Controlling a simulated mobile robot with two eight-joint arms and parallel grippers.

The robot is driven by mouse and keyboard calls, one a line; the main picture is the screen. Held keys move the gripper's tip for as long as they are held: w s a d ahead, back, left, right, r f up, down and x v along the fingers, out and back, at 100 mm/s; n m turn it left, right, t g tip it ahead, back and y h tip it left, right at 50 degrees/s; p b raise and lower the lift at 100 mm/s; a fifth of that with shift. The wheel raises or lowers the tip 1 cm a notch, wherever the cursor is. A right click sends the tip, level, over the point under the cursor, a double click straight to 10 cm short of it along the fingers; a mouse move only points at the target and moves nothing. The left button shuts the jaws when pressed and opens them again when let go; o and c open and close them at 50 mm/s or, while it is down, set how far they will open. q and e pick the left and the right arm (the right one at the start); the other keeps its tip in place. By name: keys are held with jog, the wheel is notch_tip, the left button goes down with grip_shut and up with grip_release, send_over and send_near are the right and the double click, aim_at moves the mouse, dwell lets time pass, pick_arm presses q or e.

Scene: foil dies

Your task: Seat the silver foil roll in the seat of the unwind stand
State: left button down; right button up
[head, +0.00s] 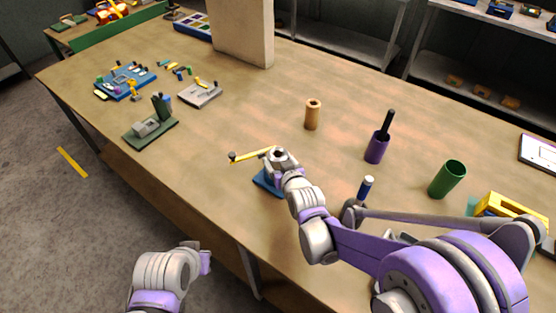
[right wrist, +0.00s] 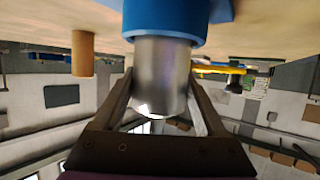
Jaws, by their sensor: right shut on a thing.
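The silver foil roll (right wrist: 162,75) shows in the right wrist view as a bright metal cylinder between my right gripper's fingers (right wrist: 160,108). The gripper is shut on it. The roll's far end meets a round blue collar (right wrist: 165,20) of the unwind stand; whether it is fully down inside the collar I cannot tell. In the head view the stand's blue base (head: 266,184) is partly hidden by my right gripper (head: 279,157). A yellow arm with a dark knob (head: 250,155) reaches left beside it.
A tan roll (head: 312,115), a purple cup (head: 377,148) with a black rod, a blue-and-white piece (head: 366,188) and a green cup (head: 447,179) stand to the right. A green fixture (head: 150,130) and a grey plate (head: 200,94) lie left. The table between is clear.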

jog(key=shift+f, duration=0.1)
jog(key=o, duration=1.6)
jog(key=shift+c, duration=0.2)
jog(key=shift+s+r, duration=0.1)
jog(key=shift+r, duration=0.15)
jog(key=v, duration=1.1)
jog(key=shift+s+p, duration=0.3)
jog(key=shift+s, duration=0.1)
jog(key=shift+d, duration=0.1)
